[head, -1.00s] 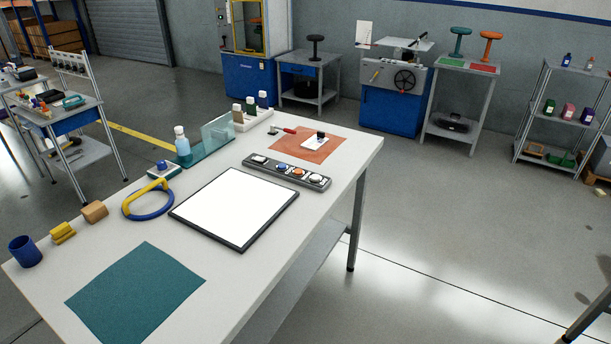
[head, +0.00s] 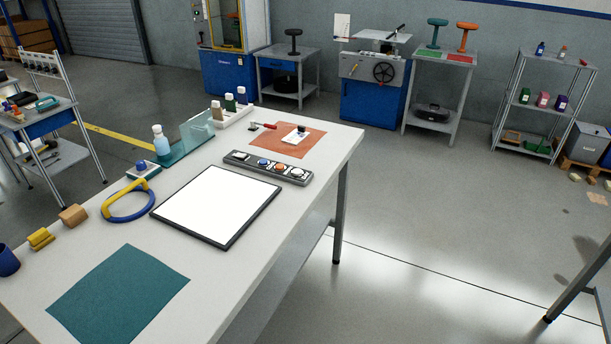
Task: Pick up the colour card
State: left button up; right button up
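No item is clearly recognisable as the colour card. A small white card-like piece (head: 290,137) with a dark object on it lies on the orange mat (head: 315,143) at the far end of the workbench. At the back, a flat green piece (head: 430,55) and a flat red piece (head: 460,58) lie on a grey stand under a green stool-shaped object (head: 437,22) and an orange one (head: 467,27). A white sheet (head: 342,25) stands upright by the blue machine. Neither of my grippers is in view.
The white workbench (head: 215,262) holds a framed white panel (head: 217,203), a knob strip (head: 268,167), a teal mat (head: 118,293) and a yellow-blue ring (head: 128,203). A shelf rack (head: 545,100) stands at back right. The grey floor (head: 430,210) between is largely clear.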

aim_at(295, 136)
jog(key=i+l+u, duration=0.1)
jog(key=i+l, duration=0.15)
jog(key=i+l+u, duration=0.1)
jog(key=l, duration=0.4)
jog(key=i+l+u, duration=0.1)
jog(key=i+l, duration=0.25)
jog(key=i+l+u, duration=0.15)
jog(key=l, duration=0.35)
jog(key=i+l+u, duration=0.1)
jog(key=l, duration=0.35)
jog(key=i+l+u, duration=0.1)
jog(key=i+l, duration=0.15)
jog(key=l, duration=0.2)
jog(key=i+l+u, duration=0.1)
jog(key=l, duration=0.4)
jog(key=i+l+u, duration=0.1)
jog(key=l, duration=0.35)
jog(key=i, duration=0.1)
